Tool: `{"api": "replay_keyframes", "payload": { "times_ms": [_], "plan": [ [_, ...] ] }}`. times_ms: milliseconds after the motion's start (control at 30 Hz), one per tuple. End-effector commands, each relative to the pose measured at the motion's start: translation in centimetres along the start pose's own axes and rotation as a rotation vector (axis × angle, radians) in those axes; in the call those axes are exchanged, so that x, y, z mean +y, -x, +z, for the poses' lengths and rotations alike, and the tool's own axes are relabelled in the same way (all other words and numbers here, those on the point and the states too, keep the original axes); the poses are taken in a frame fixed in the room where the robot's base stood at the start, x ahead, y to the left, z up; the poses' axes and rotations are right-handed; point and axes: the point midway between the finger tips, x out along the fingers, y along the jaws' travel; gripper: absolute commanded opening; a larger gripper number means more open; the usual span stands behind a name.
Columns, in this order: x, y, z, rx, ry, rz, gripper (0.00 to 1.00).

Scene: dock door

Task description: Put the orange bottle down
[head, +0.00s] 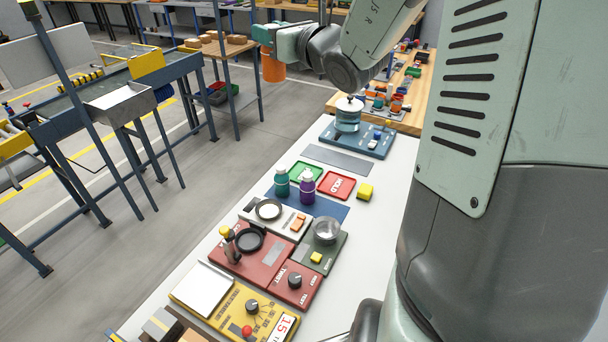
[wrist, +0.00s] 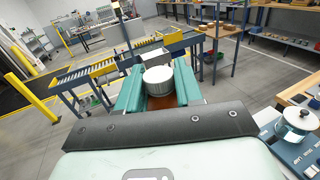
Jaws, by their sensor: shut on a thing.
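The orange bottle (head: 272,69) hangs upright in the air at the top of the head view, with its upper part hidden by my gripper (head: 266,38). My gripper is shut on the bottle. In the wrist view, the two teal fingers of my gripper (wrist: 158,78) stand on either side of the bottle's white ribbed cap (wrist: 158,80). A little of the orange-brown body shows below the cap. In the head view, the bottle is out to the left of the white table (head: 376,182), over the floor area.
A grey plate (head: 338,160) is bare. A conveyor (head: 150,75) stands left.

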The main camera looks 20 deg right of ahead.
Motion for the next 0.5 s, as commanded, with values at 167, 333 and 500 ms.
{"api": "replay_keyframes", "payload": {
  "times_ms": [167, 333, 500],
  "plan": [
    [-2.1, -1.9, -0.5, -0.007, -0.003, 0.041, 0.00],
    [-4.4, -3.8, -2.1, -0.010, -0.005, 0.085, 0.00],
    [-7.6, -6.0, -5.7, -0.011, -0.006, 0.145, 0.00]
  ]
}}
